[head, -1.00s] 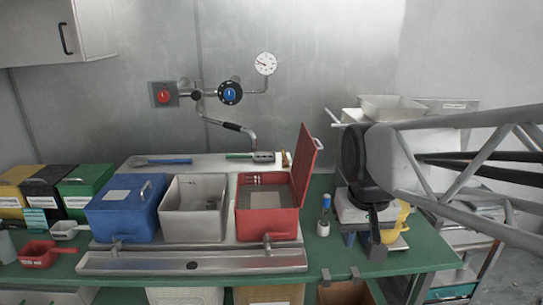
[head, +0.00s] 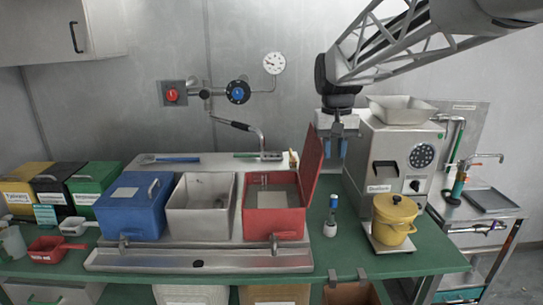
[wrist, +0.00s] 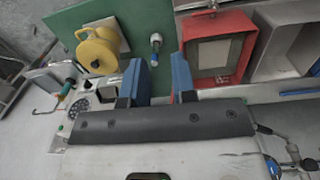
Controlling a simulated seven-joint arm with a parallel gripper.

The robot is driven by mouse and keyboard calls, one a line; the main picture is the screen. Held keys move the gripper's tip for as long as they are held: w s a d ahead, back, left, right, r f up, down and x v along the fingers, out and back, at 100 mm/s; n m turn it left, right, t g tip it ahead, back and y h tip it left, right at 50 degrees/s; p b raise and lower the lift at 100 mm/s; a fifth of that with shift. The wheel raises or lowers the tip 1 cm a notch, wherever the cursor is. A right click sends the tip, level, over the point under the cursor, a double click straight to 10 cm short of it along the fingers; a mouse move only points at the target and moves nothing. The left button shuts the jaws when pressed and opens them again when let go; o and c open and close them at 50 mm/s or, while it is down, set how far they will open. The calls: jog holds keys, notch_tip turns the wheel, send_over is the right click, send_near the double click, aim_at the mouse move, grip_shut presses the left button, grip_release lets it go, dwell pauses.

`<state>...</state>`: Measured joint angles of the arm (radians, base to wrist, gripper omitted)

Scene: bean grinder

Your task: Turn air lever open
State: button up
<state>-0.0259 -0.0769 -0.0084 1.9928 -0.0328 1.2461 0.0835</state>
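On the back wall, a pipe assembly has a red knob (head: 172,95) on a grey box, a blue knob (head: 238,92) on a round black dial, and a round white gauge (head: 274,63). A black-gripped pipe arm (head: 234,125) hangs below them. I cannot tell for certain which part is the air lever. My gripper (head: 336,146) points down to the right of these fittings, beside the raised red lid and apart from the wall parts. In the wrist view its two blue fingers (wrist: 158,78) are apart with nothing between them.
A red box (head: 273,224) with its lid up, a grey bin (head: 200,222) and a blue box (head: 131,218) stand on the counter. The grinder (head: 402,160) and a yellow pot (head: 393,208) are at right. Wall space between gauge and gripper is clear.

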jog(key=w+a+g, duration=0.1)
jog(key=w, duration=1.3)
jog(key=m+g+h, duration=0.1)
jog(key=g, duration=0.3)
send_near(293, 158)
jog(key=shift+s+f, duration=0.25)
jog(key=shift+s, duration=0.25)
jog(key=shift+f, duration=0.1)
jog(key=shift+x, duration=3.85)
jog(key=shift+w, duration=0.1)
grip_shut()
